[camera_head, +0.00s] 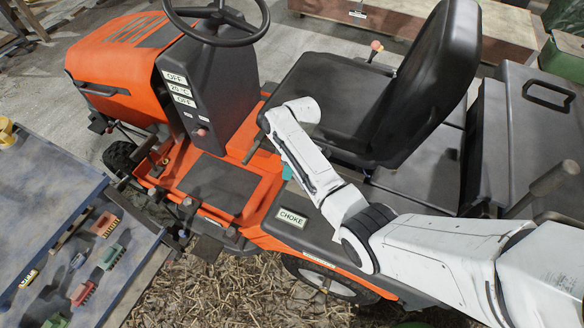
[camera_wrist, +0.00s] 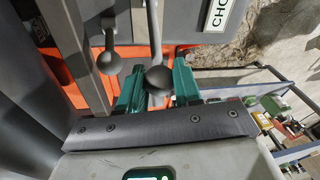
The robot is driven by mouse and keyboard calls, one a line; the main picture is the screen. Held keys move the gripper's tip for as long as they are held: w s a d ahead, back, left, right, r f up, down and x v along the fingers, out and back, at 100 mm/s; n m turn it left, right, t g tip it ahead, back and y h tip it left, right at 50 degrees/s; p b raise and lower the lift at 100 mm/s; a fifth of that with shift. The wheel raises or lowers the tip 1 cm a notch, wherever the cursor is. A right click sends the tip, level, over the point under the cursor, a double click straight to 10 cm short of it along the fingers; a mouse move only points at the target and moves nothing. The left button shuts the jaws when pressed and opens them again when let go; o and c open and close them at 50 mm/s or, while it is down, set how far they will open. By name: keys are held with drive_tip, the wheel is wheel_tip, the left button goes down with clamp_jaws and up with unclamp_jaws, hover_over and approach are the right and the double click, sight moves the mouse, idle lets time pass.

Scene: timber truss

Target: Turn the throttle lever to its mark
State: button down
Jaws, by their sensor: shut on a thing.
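In the wrist view, my gripper (camera_wrist: 157,84) has its two teal fingers on either side of a grey lever with a dark ball knob (camera_wrist: 156,79), and it is shut on it. A second ball-knobbed lever (camera_wrist: 109,63) stands just to the left, outside the fingers. I cannot tell from a label which of the two is the throttle, and I make out no mark. In the head view, a bit of teal of my gripper (camera_head: 287,173) shows by the seat's front; my white arm hides the levers there. A CHOKE label (camera_head: 291,218) is on the dark fender.
The orange tractor (camera_head: 150,80) carries a steering wheel (camera_head: 217,22), a black seat (camera_head: 340,95) and a labelled dash panel (camera_head: 180,88). A blue-grey table (camera_head: 45,190) with small coloured items stands at the left. Straw (camera_head: 215,290) covers the floor in front.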

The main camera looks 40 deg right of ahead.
drive_tip(key=shift+w, duration=0.15)
drive_tip(key=c, duration=0.8)
unclamp_jaws()
drive_tip(key=shift+f, duration=0.1)
drive_tip(key=r, duration=0.3)
drive_tip(key=d+r, duration=0.1)
drive_tip(key=r, duration=0.3)
drive_tip(key=d+r, duration=0.1)
drive_tip(key=r, duration=0.2)
drive_tip(key=shift+s+r, duration=0.2)
drive_tip(key=shift+r, duration=0.1)
drive_tip(key=s+a+f+m+h, duration=0.1)
drive_tip(key=s+a+f+m, duration=0.15)
drive_tip(key=s+a, duration=0.45)
drive_tip(key=s+a+f+m, duration=0.2)
drive_tip(key=s+f, duration=0.1)
drive_tip(key=s, duration=0.8)
drive_tip(key=s+m, duration=0.1)
drive_tip(key=s, duration=0.2)
drive_tip(key=s+r+h, duration=0.1)
drive_tip(key=s, duration=0.2)
drive_tip(key=s+a+r+m, duration=0.1)
drive_tip(key=s, duration=0.2)
drive_tip(key=shift+s+r+m+t, duration=0.25)
drive_tip(key=shift+s+m+t, duration=0.05)
drive_tip(key=shift+s+m, duration=0.05)
